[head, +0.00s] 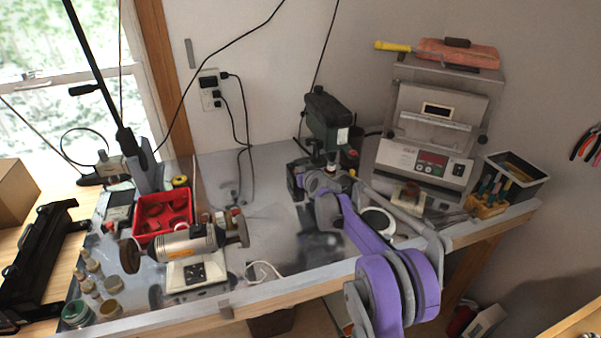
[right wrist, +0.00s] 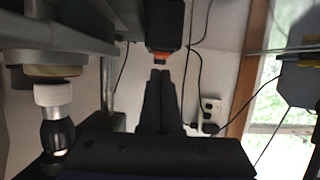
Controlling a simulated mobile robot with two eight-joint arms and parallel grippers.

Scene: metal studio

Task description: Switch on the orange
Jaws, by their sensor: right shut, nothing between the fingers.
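My right arm reaches in from the lower right in the head view, and my right gripper (head: 318,182) is beside the dark green drill press (head: 330,122). In the right wrist view the gripper's black fingers (right wrist: 160,74) are shut together with nothing between them. Just past the tips is a small orange part (right wrist: 161,50) at the lower end of a dark housing (right wrist: 165,22). I cannot tell whether the tips touch it. A small red-orange spot (head: 351,153) shows on the drill press in the head view. My left gripper is not in view.
A polishing motor (head: 188,243) and red tray (head: 163,215) are left on the metal bench. A grey machine (head: 425,150) and black tool bin (head: 517,172) are right. A round white dish (head: 378,222) lies near my arm. The bench's middle is fairly clear.

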